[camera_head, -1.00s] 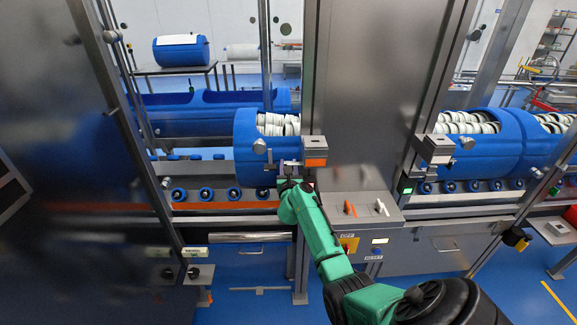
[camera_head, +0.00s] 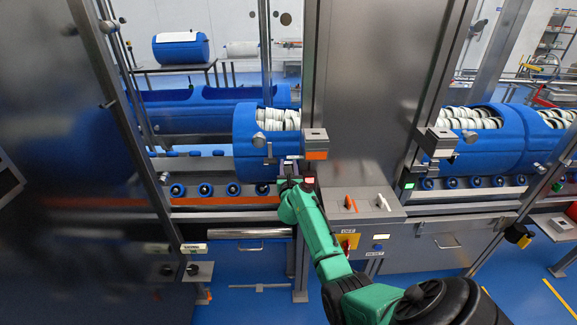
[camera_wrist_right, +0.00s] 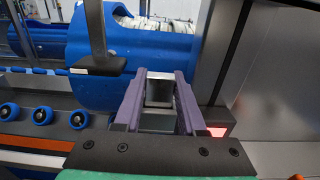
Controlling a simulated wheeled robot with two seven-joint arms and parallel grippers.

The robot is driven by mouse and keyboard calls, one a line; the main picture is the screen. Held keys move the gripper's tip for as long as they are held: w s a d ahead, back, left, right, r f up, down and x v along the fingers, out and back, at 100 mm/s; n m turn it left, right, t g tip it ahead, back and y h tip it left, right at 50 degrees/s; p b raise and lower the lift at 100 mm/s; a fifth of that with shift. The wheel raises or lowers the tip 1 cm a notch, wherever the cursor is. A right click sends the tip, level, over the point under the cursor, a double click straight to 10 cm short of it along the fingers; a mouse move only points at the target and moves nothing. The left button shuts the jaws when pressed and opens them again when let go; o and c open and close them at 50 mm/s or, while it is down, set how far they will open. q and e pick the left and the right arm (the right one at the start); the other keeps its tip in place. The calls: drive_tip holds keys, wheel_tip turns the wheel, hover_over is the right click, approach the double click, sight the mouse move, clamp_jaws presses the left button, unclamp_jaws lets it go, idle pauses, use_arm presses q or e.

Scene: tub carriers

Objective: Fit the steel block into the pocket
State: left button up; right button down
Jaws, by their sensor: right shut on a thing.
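My right gripper (camera_head: 290,168) reaches up to the front of the blue tub carrier (camera_head: 243,150) at the left of the steel cabinet. In the right wrist view its two purple fingers (camera_wrist_right: 159,92) are shut on the steel block (camera_wrist_right: 159,74), a grey piece with a square outline. The block is too small to make out clearly in the head view. A steel housing with an orange band (camera_head: 316,155) stands just right of and above the gripper. I cannot clearly make out the pocket in either view. My left gripper is not in view.
A dark post with a flat foot (camera_wrist_right: 98,66) hangs close left of the fingers in the right wrist view. A red lamp (camera_wrist_right: 217,130) and the steel cabinet wall (camera_wrist_right: 275,70) are close on the right. Blue rollers (camera_head: 233,189) run below the carrier.

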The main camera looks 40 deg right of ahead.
drive_tip(key=shift+f, duration=0.25)
drive_tip(key=shift+c, duration=2)
unclamp_jaws()
drive_tip(key=shift+a, duration=0.1)
drive_tip(key=shift+s+a, duration=0.15)
drive_tip(key=shift+s, duration=0.1)
drive_tip(key=v, duration=1.4)
drive_tip(key=shift+p, duration=0.35)
drive_tip(key=shift+w, duration=0.1)
